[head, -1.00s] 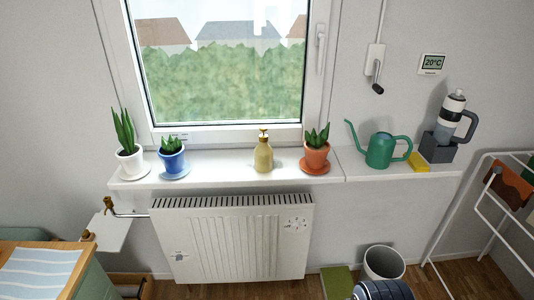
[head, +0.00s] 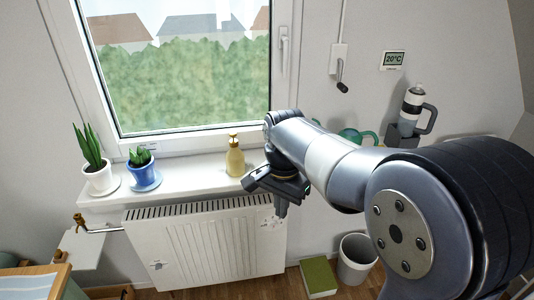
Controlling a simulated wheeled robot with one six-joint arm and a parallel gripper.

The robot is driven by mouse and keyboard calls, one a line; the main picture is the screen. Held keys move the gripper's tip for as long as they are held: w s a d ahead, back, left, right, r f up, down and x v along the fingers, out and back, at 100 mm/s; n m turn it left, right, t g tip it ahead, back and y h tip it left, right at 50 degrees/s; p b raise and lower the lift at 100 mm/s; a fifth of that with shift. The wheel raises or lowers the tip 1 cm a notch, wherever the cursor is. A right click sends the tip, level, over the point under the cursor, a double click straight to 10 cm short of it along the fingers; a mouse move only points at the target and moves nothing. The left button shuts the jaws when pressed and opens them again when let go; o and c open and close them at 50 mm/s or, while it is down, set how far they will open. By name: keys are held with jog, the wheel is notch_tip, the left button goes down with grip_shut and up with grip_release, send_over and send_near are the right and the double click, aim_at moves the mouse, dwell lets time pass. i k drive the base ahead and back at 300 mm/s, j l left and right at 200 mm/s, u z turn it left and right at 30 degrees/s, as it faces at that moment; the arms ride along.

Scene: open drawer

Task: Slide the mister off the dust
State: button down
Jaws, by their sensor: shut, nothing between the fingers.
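The mister, a yellow-gold bottle with a pump top (head: 235,158), stands upright on the white windowsill (head: 190,180), below the window. My gripper (head: 281,212) is in front of the sill, just right of the mister and lower in the picture, pointing down. It is shut and empty. A gap shows between it and the bottle in the picture; I cannot tell the depth. No dust can be made out on the sill at this size.
A white-potted plant (head: 97,168) and a blue-potted plant (head: 143,171) stand on the left of the sill. The sill between the blue pot and mister is clear. A radiator (head: 205,245) is below. A green watering can (head: 360,136) is partly hidden behind my arm.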

aim_at(235, 158)
jog(key=i+j+z, duration=0.2)
jog(key=j+z, duration=0.25)
jog(key=i+j+z, duration=0.15)
jog(key=j+z, duration=0.15)
jog(key=z, duration=0.15)
jog(key=j+z, duration=0.45)
jog(key=j, duration=0.7)
jog(key=i+j+z, duration=0.1)
jog(key=j, duration=0.55)
